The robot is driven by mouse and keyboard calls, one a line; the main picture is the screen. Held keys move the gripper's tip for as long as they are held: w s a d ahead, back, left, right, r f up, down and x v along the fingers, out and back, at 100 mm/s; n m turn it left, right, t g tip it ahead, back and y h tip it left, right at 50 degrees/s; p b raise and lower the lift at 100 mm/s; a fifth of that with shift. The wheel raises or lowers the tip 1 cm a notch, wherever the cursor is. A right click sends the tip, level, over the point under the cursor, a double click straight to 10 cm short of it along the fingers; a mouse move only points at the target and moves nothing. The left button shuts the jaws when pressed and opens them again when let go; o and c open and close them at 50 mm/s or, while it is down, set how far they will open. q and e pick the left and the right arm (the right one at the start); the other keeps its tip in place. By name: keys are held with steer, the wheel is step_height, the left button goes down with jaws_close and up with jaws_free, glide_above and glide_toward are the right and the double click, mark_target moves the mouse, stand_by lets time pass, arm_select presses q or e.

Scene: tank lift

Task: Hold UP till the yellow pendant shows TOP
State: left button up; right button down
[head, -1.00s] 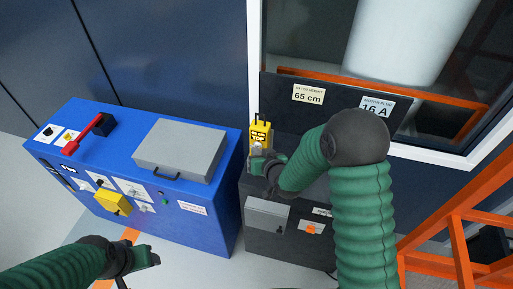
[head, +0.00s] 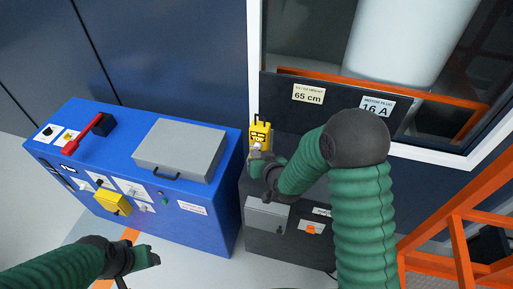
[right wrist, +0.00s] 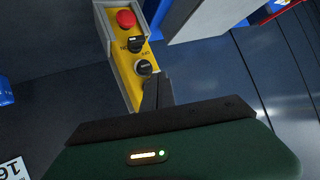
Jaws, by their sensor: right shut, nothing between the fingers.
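The yellow pendant (head: 260,132) is upright in a grey holder against the dark wall below the window. Its face carries small dark lettering that looks like TOP; I cannot tell whether that is a lit display or a printed label. In the right wrist view the pendant (right wrist: 124,60) shows a red button and two black knobs. My right gripper (head: 257,155) is shut and empty at the pendant's lower part. Its fingertips (right wrist: 153,88) look close to the lower knob; contact is unclear. My left gripper (head: 152,257) hangs low at the left, away from the pendant, and its fingers are unclear.
A blue cabinet (head: 190,225) with a red lever (head: 85,135) and a grey lid (head: 180,150) stands left. A pale tank (head: 405,40) is behind the window. Signs read 65 cm (head: 308,94) and 16 A (head: 376,107). An orange frame (head: 460,245) stands right.

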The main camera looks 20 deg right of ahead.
steer(key=shift+s+a, duration=0.25)
steer(key=shift+s, duration=0.1)
steer(key=s+a, duration=0.1)
steer(key=s, duration=0.1)
steer(key=s+a, duration=0.1)
steer(key=s, duration=0.1)
steer(key=shift+a+b, duration=0.3)
steer(key=shift+a, duration=0.1)
steer(key=shift+s, duration=0.1)
stand_by(1.4)
steer(key=s+d+n+g, duration=0.2)
steer(key=s+g, duration=0.7)
steer(key=s, duration=1.1)
steer(key=shift+d+r+g+h+b, duration=0.15)
steer(key=shift+d+g+h+b, duration=0.2)
steer(key=shift+d, duration=0.55)
